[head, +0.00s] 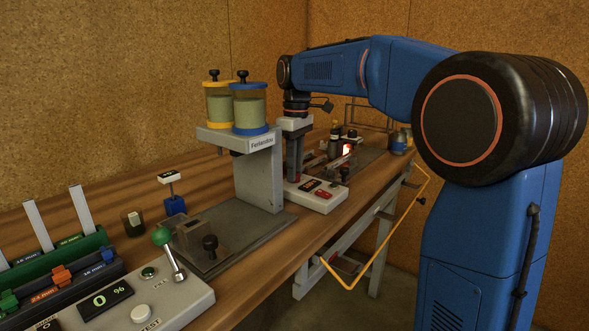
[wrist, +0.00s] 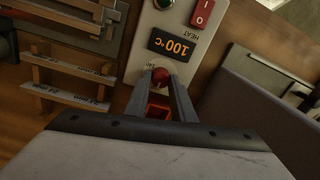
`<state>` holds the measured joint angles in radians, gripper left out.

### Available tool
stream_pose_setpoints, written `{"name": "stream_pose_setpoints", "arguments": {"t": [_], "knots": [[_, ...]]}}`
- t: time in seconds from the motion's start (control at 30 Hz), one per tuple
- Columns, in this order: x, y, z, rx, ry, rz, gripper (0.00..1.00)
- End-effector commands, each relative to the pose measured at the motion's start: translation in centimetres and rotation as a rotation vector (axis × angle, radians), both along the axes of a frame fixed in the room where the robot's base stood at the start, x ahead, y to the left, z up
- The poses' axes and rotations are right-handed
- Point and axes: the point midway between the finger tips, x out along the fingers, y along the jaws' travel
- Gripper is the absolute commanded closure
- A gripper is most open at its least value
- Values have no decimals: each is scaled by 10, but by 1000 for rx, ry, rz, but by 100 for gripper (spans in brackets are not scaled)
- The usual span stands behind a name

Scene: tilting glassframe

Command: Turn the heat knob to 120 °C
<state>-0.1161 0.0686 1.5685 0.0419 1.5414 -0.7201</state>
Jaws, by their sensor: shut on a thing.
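The heat panel is a light grey box (head: 315,196) on the bench; it shows from above in the wrist view (wrist: 151,42). Its dark display (wrist: 174,46) reads 100 °C in orange, upside down in the picture, beside the HEAT label. The round red heat knob (wrist: 160,75) sits just below the display in the picture. My gripper (wrist: 161,80) points down at the panel, its two grey fingers shut on the knob from either side. In the head view my gripper (head: 294,174) stands over the panel; the knob is hidden there. The knob's scale is mostly covered.
A red rocker switch (wrist: 202,13) and a green button (wrist: 165,3) are on the same panel. A stand with two jars (head: 250,105) is left of my gripper in the head view. A wooden rack (wrist: 70,80) lies beside the panel. A glowing part (head: 347,149) is behind.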

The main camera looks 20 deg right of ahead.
Motion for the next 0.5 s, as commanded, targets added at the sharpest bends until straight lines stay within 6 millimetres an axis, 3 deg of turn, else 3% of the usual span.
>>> {"name": "stream_pose_setpoints", "arguments": {"t": [0.5], "knots": [[0, -1, 0, 1, -1, -413, 100]]}}
